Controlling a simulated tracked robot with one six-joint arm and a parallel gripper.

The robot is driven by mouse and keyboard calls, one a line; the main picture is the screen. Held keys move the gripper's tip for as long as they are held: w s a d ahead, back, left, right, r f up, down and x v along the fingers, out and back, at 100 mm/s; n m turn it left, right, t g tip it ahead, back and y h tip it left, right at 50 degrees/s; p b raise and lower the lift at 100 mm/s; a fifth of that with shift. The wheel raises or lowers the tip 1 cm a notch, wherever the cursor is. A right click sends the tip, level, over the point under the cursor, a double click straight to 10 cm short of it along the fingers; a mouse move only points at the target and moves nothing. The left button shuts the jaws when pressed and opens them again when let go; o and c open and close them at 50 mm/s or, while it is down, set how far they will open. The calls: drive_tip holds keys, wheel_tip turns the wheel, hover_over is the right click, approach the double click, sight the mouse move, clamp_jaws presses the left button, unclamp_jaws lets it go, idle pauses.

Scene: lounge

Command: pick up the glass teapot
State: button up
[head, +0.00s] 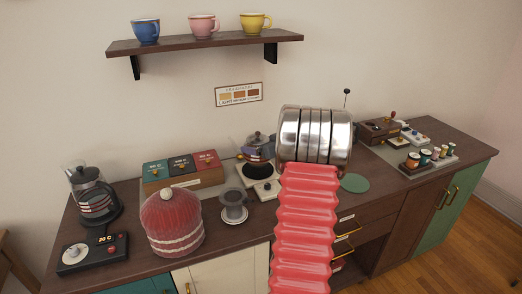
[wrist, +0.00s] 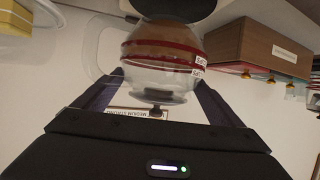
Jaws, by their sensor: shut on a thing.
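The glass teapot (head: 258,147) is at the back of the counter in the head view, with a dark lid and brownish contents. It is beside my metal wrist, above or just behind a black round plate (head: 257,171). In the wrist view the picture is upside down; the clear teapot (wrist: 158,72) shows a red band, brown contents and a glass handle on the left. My gripper (wrist: 155,97) is shut on the teapot, one dark finger on each side. I cannot tell whether its base touches the plate.
A wooden box with coloured fronts (head: 182,179) stands left of the teapot. A kettle (head: 90,197), a red domed cover (head: 172,222) and a grey dripper (head: 234,205) are farther left and in front. A shelf with cups (head: 205,44) hangs above. Small jars (head: 430,156) stand right.

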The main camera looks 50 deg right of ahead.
drive_tip(key=shift+r, duration=3.2)
drive_tip(key=shift+r, duration=0.1)
